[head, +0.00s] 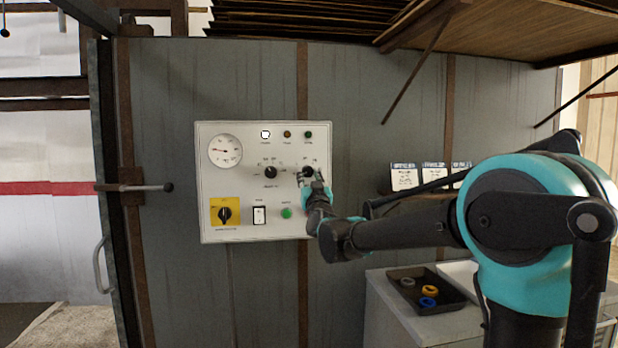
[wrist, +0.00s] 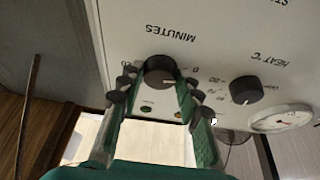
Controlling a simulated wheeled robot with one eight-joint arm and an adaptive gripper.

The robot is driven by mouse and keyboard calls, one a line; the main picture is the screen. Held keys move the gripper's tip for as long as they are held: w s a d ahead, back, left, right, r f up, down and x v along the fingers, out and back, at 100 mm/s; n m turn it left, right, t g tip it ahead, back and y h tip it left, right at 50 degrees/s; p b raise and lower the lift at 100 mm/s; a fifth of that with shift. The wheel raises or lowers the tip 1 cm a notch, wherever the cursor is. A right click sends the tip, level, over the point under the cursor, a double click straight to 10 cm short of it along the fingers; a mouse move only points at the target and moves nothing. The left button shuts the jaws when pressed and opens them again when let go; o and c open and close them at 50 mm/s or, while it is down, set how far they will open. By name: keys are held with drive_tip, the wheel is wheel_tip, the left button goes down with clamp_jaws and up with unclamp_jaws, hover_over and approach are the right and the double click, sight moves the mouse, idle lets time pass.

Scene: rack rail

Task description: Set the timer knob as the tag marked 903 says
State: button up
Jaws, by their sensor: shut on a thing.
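The knob's pale pointer line faces the right side of the wrist view, roughly toward the 0. The fingers hide part of its scale. In the head view the timer knob (head: 307,171) is at the right of the white control panel (head: 215,180), with my gripper (head: 313,181) at it. Three white tags (head: 404,178) stand to the right; their writing is too small to read.
The heat knob (wrist: 243,90) and round gauge (head: 225,151) are beside the timer. A yellow-backed switch (head: 225,213), white rocker switch (head: 259,215) and green button (head: 286,212) are below. A dark tray (head: 446,303) with coloured rings lies on the cabinet at lower right.

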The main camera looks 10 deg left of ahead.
drive_tip(key=shift+m, duration=0.3)
drive_tip(key=m+h, duration=0.2)
drive_tip(key=m, duration=0.2)
drive_tip(key=shift+a+m+h, duration=0.25)
drive_tip(key=shift+m+h, duration=0.05)
drive_tip(key=shift+h, duration=0.1)
drive_tip(key=m+h, duration=0.1)
drive_tip(key=m, duration=0.2)
drive_tip(key=m+h, duration=0.2)
drive_tip(key=m, duration=0.2)
drive_tip(key=shift+s+r, duration=0.1)
drive_tip(key=shift+m, duration=0.3)
drive_tip(key=o, duration=1.2)
drive_tip(key=shift+c, duration=0.2)
drive_tip(key=v, duration=1.2)
drive_tip(key=shift+a+r, duration=0.2)
